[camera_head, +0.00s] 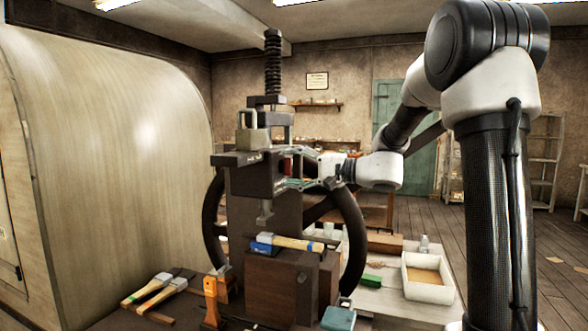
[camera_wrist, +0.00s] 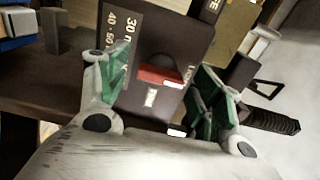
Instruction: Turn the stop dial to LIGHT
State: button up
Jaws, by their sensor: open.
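The stop dial (camera_wrist: 160,77) shows in the wrist view as a dark round knob with a red bar, on the dark face of the press. Small white labels sit around it; most are cut off or too blurred to read, so its setting cannot be told. My gripper (camera_wrist: 160,66) is open, with one green-padded finger on each side of the dial. Whether the pads touch it cannot be told. In the head view my gripper (camera_head: 297,169) is at the upper right side of the press head (camera_head: 262,187), and a little red shows by its fingers.
A black handwheel (camera_head: 350,235) rings the press behind the head. A hammer (camera_head: 290,242) lies on the block below. A white tray (camera_head: 428,290) sits on the pale table at right.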

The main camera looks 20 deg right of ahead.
jog(key=v, duration=1.2)
jog(key=s+d+f+g+h, duration=0.3)
jog(key=s+f+g+h, duration=0.5)
jog(key=s+f, duration=0.9)
jog(key=s+d+r+n+t+h, duration=0.1)
jog(key=s+r+n+h, duration=0.3)
jog(key=s, duration=0.6)
jog(key=d+n+h, duration=0.1)
jog(key=n+h, duration=0.1)
jog(key=n, duration=0.1)
jog(key=shift+d+t+h, duration=0.25)
jog(key=shift+t+h, duration=0.05)
jog(key=shift+t, duration=0.1)
